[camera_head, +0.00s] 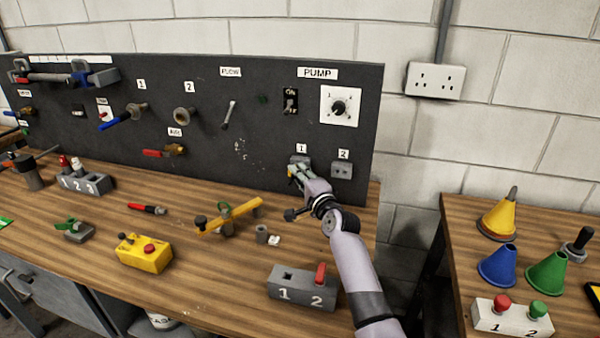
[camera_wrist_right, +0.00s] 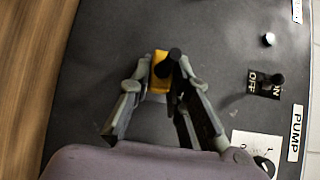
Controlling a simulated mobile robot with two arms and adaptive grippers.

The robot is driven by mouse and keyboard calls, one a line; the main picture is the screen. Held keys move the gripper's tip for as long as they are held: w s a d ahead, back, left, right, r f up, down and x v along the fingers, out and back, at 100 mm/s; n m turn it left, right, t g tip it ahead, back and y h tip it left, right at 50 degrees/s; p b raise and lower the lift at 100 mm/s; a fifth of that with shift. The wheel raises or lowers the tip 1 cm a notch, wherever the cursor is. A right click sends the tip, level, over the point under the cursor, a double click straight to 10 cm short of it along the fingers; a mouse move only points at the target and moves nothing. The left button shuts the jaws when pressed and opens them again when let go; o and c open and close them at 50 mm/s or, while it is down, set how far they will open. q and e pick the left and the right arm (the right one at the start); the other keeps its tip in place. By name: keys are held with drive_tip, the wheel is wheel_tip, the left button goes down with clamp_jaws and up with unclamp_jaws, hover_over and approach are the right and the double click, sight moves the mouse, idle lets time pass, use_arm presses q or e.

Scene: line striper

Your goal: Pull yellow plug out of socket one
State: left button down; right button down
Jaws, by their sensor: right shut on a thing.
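The yellow plug (camera_wrist_right: 157,72) is between the fingers of my right gripper (camera_head: 297,176) in the right wrist view, with a dark round part beside it. The gripper is shut on it, right at the dark panel. Socket one (camera_head: 300,159), under the label 1, is mostly hidden by the gripper, so I cannot tell how deep the plug sits. Socket two (camera_head: 342,170) is empty to its right. My left gripper is not in view.
The PUMP switch (camera_head: 290,101) and dial (camera_head: 339,107) are above the sockets. On the bench below are a yellow valve handle (camera_head: 235,214), a grey block marked 1 and 2 (camera_head: 302,291), and a yellow button box (camera_head: 145,254). A second table (camera_head: 455,235) holds cones.

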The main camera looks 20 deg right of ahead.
drive_tip(key=shift+s+a, duration=0.1)
drive_tip(key=shift+s, duration=0.1)
drive_tip(key=shift+s+a+p, duration=0.5)
drive_tip(key=shift+s+p, duration=0.25)
drive_tip(key=shift+p, duration=0.1)
drive_tip(key=shift+s+a+p, duration=0.5)
drive_tip(key=shift+s+p, duration=0.2)
drive_tip(key=shift+p, duration=0.15)
